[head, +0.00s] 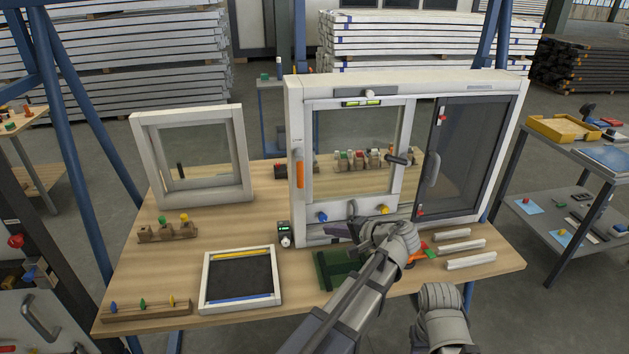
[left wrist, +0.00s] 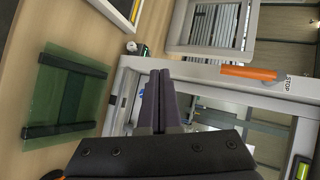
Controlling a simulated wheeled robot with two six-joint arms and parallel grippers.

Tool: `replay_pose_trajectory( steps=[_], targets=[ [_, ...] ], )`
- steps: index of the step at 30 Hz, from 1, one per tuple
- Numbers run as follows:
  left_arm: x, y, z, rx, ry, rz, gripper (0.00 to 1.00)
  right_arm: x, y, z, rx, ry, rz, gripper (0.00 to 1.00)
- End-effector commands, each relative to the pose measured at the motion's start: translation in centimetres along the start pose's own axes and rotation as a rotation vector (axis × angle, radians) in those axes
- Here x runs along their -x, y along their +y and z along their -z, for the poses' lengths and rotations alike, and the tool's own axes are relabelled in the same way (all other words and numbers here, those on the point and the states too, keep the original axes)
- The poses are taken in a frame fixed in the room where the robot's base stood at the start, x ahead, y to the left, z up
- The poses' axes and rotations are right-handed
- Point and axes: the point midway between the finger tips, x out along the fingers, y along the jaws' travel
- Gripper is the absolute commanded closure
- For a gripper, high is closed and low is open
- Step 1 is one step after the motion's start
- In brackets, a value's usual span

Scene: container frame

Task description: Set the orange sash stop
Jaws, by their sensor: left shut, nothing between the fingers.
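The orange sash stop (head: 299,175) is an upright orange bar on the left post of the large white window frame (head: 294,120). In the left wrist view the orange bar (left wrist: 248,72) lies sideways beside a STOP label, to the right of the fingertips. My left gripper (head: 333,232) is low in front of the window frame, below and to the right of the stop, apart from it. Its dark fingers (left wrist: 158,76) are shut together and empty. My right gripper is not in view.
A green plate (head: 326,268) lies below my left gripper; it also shows in the left wrist view (left wrist: 65,100). A small screen frame (head: 204,285), a small dark device (head: 284,231) and white strips (head: 461,246) are on the table. A smaller white window (head: 243,150) stands left.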

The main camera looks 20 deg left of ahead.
Motion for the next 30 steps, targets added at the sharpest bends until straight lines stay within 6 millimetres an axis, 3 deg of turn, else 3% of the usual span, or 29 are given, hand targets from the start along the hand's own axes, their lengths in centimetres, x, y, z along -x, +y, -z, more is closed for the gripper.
replay_pose_trajectory(
  steps=[1,6,12,30],
  targets=[
    [0.8,-1.1,1.6,-0.012,0.016,0.072,1.00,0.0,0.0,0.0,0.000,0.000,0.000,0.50],
    [3.6,-4.7,4.5,-0.038,0.055,0.284,1.00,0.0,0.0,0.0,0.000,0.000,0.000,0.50],
    [6.0,-6.8,6.3,-0.051,0.081,0.421,1.00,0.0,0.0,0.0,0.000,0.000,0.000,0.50],
    [6.5,-7.3,6.6,-0.053,0.087,0.450,1.00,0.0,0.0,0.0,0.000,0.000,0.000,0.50]
  ],
)
